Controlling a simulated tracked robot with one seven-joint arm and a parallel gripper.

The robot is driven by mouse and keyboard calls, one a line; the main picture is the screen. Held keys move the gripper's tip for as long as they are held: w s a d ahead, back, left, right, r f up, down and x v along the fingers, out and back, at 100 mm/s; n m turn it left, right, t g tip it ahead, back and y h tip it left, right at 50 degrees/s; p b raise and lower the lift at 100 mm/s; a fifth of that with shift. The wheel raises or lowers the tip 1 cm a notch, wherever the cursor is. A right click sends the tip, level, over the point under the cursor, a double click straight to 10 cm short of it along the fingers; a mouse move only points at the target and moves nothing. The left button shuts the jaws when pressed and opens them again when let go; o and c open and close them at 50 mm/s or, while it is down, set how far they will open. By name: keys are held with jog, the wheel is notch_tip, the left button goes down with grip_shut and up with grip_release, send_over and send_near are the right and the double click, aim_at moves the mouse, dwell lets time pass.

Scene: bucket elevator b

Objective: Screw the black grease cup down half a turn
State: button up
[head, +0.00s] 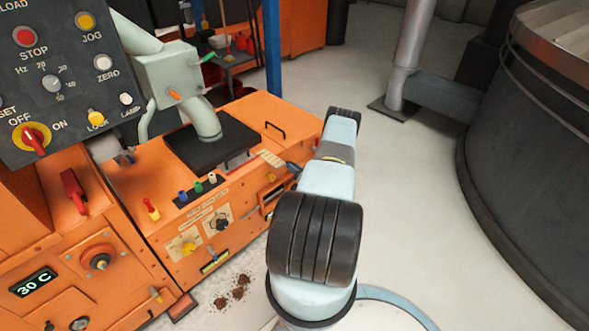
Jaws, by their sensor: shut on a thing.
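I cannot make out the black grease cup in the head view. My arm (327,180) reaches away from me along the right end of the orange machine (245,115). My gripper is hidden behind my own arm links, so its fingers and anything between them do not show. A small dark piece (292,167) shows at the left edge of my arm, beside the machine; I cannot tell what it is.
Blue (182,196), green (198,187) and white (212,178) capped fittings stand on the machine's top. A control panel (60,75) is at the upper left. A large dark round vessel (530,160) stands at the right. The pale floor (410,200) between is clear.

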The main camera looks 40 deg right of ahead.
jog(key=shift+s+d+f+m, duration=0.1)
jog(key=shift+s+m, duration=0.05)
jog(key=shift+m, duration=1.25)
jog(key=o, duration=1)
jog(key=shift+o, duration=0.2)
jog(key=s, duration=1.3)
jog(key=shift+s, duration=0.3)
